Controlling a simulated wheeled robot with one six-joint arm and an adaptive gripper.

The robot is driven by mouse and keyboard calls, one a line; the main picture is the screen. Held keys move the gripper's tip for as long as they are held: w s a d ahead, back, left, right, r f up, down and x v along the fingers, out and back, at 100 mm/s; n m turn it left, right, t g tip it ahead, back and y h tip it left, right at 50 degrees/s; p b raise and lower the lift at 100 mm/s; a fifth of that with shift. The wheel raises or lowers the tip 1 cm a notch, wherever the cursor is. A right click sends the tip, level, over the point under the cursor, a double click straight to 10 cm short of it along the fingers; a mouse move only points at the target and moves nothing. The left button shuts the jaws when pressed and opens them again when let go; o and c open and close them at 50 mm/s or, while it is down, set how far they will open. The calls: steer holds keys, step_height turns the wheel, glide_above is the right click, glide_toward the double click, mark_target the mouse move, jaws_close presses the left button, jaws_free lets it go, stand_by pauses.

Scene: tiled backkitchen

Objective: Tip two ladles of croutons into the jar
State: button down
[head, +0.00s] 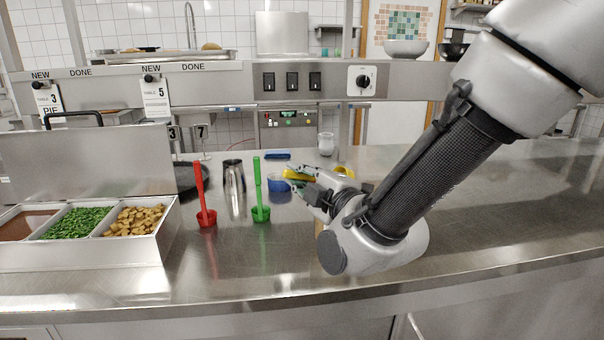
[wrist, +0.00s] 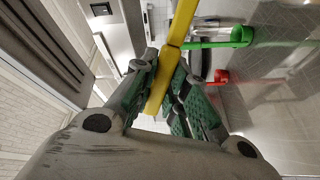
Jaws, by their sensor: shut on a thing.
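My gripper (head: 308,188) is shut on a yellow ladle (wrist: 178,38), with its handle between the green-padded fingers in the wrist view. In the head view yellow parts (head: 299,174) show behind my fingers, above the counter; the ladle's full shape is partly hidden. Croutons (head: 135,221) fill the right compartment of the steel food tray (head: 150,249) at the left, away from my gripper. A small clear glass jar (head: 326,144) stands upright at the back of the counter, behind my gripper; its inside is not clear.
A red ladle (head: 206,216) and a green ladle (head: 261,212) stand upright between tray and gripper. A blue cup-like thing (head: 277,184) and a steel pitcher (head: 234,176) are behind them. The front counter is clear.

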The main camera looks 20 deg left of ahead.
steer(key=w+d+r+m, duration=0.8)
steer(key=w+r+m, duration=0.4)
steer(key=r+m, duration=0.2)
steer(key=shift+d+r, duration=0.2)
steer(key=shift+r, duration=0.1)
steer(key=shift+w, duration=0.1)
stand_by(0.4)
